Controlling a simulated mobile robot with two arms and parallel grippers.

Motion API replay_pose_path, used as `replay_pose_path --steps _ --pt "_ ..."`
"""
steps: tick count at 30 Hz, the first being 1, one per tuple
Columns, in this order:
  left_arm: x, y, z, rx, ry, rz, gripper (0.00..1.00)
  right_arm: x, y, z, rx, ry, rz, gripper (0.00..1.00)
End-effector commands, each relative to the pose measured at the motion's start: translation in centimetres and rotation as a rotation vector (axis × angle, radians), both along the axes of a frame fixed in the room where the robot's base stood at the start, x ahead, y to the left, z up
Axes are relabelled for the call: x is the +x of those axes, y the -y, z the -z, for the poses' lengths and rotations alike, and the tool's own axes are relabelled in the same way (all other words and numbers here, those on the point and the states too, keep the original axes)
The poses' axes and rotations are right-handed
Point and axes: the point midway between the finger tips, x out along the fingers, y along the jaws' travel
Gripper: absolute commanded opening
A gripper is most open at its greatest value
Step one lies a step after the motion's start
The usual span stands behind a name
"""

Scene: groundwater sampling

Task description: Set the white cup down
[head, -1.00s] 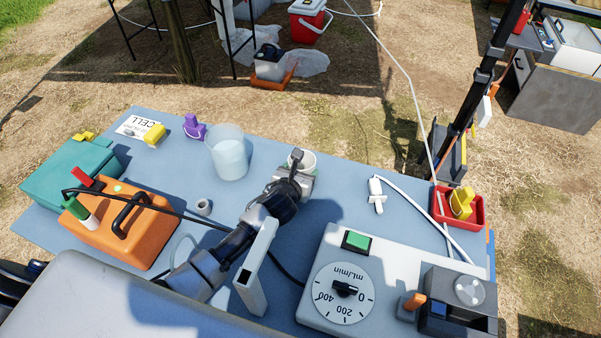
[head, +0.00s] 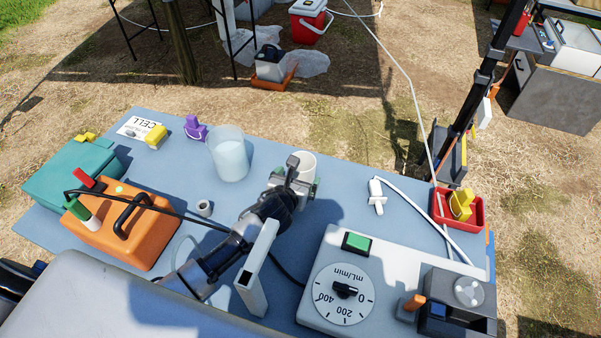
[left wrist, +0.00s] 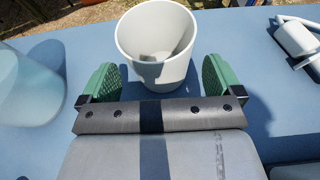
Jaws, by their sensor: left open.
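The white cup (head: 306,166) stands upright on the blue table top, right of the clear beaker, in the head view. In the left wrist view the empty cup (left wrist: 156,45) sits just ahead of my left gripper (left wrist: 157,82), roughly centred. Its two green finger pads are spread wide, with a gap on each side of the cup's lower part. In the head view my left gripper (head: 294,184) is on the near side of the cup and hides part of it. My right gripper is not in view.
The clear beaker (head: 229,153) of liquid stands left of the cup. A white fitting with tubing (head: 377,196) lies to the right. The pump box with its dial (head: 343,292) and the orange case (head: 121,228) are nearer. A small grey ring (head: 204,207) lies left of my arm.

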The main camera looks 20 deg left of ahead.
Motion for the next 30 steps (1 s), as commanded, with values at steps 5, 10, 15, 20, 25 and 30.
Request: replay_pose_path --steps 5,10,15,20,25,30 --pt "-2.7 -0.1 -1.1 0.002 0.0 0.001 0.94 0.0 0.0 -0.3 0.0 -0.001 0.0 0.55" --pt "-3.8 -0.2 -1.6 0.0 0.0 -0.001 0.94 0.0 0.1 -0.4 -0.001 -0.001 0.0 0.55" --pt "-3.9 -0.2 -1.6 0.0 0.0 -0.001 0.94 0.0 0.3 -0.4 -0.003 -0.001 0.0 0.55" --pt "-3.9 -0.2 -1.6 0.0 0.0 -0.001 0.94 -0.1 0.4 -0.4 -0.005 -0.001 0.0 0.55" --pt "-3.9 -0.2 -1.6 0.0 0.0 -0.001 0.94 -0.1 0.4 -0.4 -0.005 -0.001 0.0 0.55" --pt "-3.9 -0.2 -1.6 0.0 0.0 -0.001 0.94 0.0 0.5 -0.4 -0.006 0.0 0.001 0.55"
